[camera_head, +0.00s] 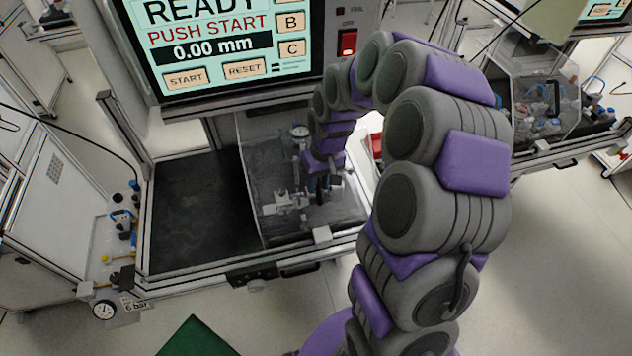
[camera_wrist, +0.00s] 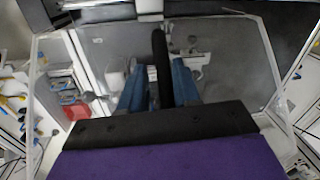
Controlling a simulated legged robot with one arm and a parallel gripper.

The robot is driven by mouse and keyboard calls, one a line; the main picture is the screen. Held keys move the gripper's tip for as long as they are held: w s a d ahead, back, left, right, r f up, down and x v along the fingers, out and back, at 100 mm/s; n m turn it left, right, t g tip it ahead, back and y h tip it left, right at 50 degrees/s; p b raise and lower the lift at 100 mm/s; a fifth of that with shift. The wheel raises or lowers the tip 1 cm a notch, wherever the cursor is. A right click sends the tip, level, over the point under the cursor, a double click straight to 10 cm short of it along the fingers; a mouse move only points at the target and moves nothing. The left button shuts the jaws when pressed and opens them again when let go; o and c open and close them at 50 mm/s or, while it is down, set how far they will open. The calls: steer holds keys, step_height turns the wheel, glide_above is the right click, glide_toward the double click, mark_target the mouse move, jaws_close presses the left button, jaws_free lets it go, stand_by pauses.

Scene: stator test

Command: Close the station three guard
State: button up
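A station under a READY screen (camera_head: 210,50) has a clear guard (camera_head: 258,160) over the right part of its bed, with a metal fixture (camera_head: 285,203) and a dial gauge (camera_head: 299,131) showing there. A small pale block (camera_head: 322,234) sits at the guard's front edge. My gripper (camera_head: 325,185) is at the right part of the guard, pointing down; I cannot tell whether it is inside or in front of the clear panel. In the wrist view, its two blue fingers (camera_wrist: 157,85) are apart, on either side of a dark bar (camera_wrist: 161,60), with the clear panel (camera_wrist: 225,60) spread around them. Contact with the bar is unclear.
The bed's left part is a bare dark plate (camera_head: 195,215). A red switch (camera_head: 347,42) is beside the screen. A pressure gauge (camera_head: 103,309) stands at the front left. Another station with a clear cover (camera_head: 540,90) is at the right.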

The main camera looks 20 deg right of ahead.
steer(key=shift+a+f, duration=0.1)
steer(key=shift+f, duration=0.05)
stand_by(0.4)
step_height(320, 180, up, 17)
steer(key=d+p, duration=0.1)
steer(key=d, duration=0.1)
stand_by(0.4)
